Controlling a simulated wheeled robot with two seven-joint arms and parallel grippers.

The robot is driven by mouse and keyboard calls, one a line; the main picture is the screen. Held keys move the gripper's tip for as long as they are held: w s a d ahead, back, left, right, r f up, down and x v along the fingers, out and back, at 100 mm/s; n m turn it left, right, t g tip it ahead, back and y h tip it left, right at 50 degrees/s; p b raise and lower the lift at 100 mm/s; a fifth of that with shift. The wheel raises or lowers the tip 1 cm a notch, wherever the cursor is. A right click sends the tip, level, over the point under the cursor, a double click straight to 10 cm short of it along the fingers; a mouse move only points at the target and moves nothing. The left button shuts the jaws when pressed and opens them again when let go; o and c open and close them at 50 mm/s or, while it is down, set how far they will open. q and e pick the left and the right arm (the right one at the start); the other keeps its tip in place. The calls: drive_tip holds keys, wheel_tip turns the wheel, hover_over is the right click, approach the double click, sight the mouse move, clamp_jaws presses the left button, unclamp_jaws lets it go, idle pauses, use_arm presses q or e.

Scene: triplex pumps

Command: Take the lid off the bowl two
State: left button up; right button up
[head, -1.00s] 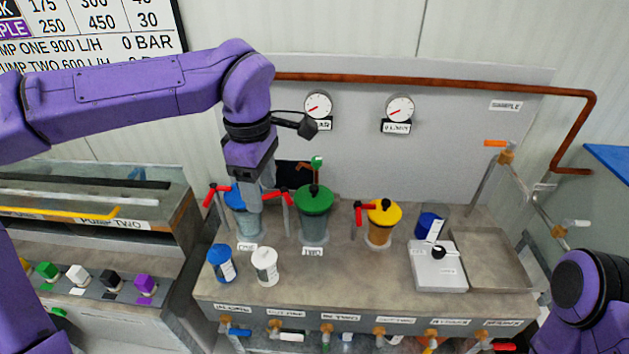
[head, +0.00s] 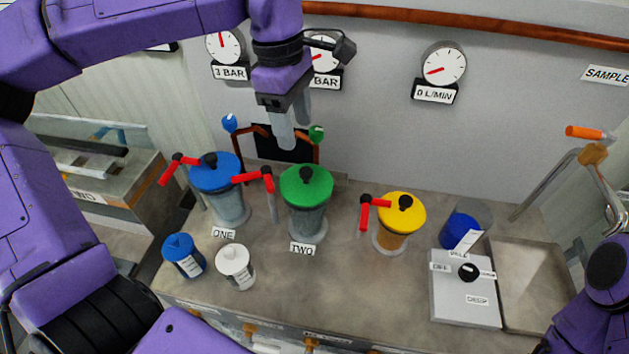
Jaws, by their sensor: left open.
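Bowl two (head: 307,221) is a clear bowl behind the label TWO on the bench. Its green lid (head: 306,187) with a black knob (head: 306,174) sits on top of it. My left gripper (head: 289,142) points down, open and empty, above and just behind the green lid, apart from it. Part of its fingers is seen end-on, so the gap between them is hard to make out. My right arm shows at the lower right edge; its gripper is out of the picture.
Bowl one with a blue lid (head: 216,173) stands left, a yellow-lidded bowl (head: 401,213) right. Red-handled valves (head: 255,176) rise between them. Blue (head: 184,255) and white (head: 236,266) jars stand in front.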

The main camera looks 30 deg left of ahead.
use_arm(q)
hover_over(305, 170)
drive_tip(key=a, duration=0.1)
wheel_tip(305, 170, down, 5)
drive_tip(key=shift+s+f, duration=0.1)
drive_tip(key=f, duration=0.4)
drive_tip(key=d+f, duration=0.1)
drive_tip(key=f, duration=0.1)
drive_tip(key=shift+p, duration=0.35)
clamp_jaws()
